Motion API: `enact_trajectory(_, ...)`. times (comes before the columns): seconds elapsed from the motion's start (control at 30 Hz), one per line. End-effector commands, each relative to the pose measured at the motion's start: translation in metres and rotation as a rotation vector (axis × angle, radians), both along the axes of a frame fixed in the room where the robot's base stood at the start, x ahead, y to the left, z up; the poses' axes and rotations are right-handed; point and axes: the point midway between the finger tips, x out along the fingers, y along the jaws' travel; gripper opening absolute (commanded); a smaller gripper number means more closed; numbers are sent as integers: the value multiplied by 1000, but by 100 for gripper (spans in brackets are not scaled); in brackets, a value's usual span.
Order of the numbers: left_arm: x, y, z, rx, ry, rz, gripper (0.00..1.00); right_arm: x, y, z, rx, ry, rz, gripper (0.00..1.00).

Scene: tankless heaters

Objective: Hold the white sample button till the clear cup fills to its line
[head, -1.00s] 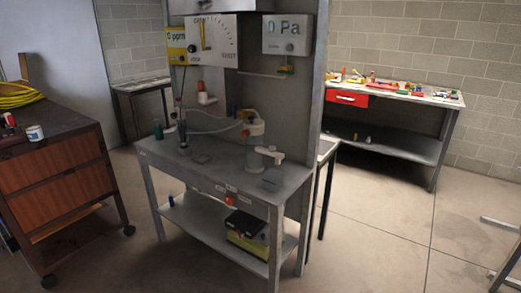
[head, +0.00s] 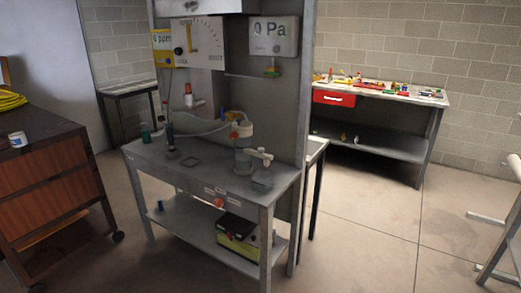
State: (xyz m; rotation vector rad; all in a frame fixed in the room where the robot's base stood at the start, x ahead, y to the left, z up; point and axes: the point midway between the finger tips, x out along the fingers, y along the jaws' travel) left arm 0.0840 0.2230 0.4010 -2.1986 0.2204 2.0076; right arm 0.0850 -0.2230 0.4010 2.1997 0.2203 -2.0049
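A grey metal bench (head: 225,180) stands in the middle of the head view with a tall back panel. A pale, see-through upright cylinder (head: 243,162) stands on its right half; it may be the clear cup, but its line and any level inside are too small to make out. A white tap-like fitting (head: 260,155) sits beside it. Small white labels (head: 221,191) and a round orange knob (head: 219,202) are on the bench's front edge. I cannot pick out the white sample button for certain. Neither of my grippers is in view.
A dial board (head: 205,45), a "0 Pa" display (head: 273,37) and a yellow ppm meter (head: 162,41) hang above the bench. A brown cabinet (head: 50,180) stands left and a bench with a red drawer (head: 334,98) behind right.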

Motion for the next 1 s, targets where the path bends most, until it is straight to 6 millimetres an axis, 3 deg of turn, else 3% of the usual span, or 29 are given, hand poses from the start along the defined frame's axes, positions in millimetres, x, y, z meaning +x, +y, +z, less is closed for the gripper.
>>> enact_trajectory(0.37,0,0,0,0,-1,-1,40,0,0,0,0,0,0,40)
enact_trajectory(0.47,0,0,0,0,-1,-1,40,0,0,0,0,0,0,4)
enact_trajectory(0.5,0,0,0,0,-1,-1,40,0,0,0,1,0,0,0)
enact_trajectory(1.0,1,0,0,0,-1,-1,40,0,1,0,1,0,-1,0)
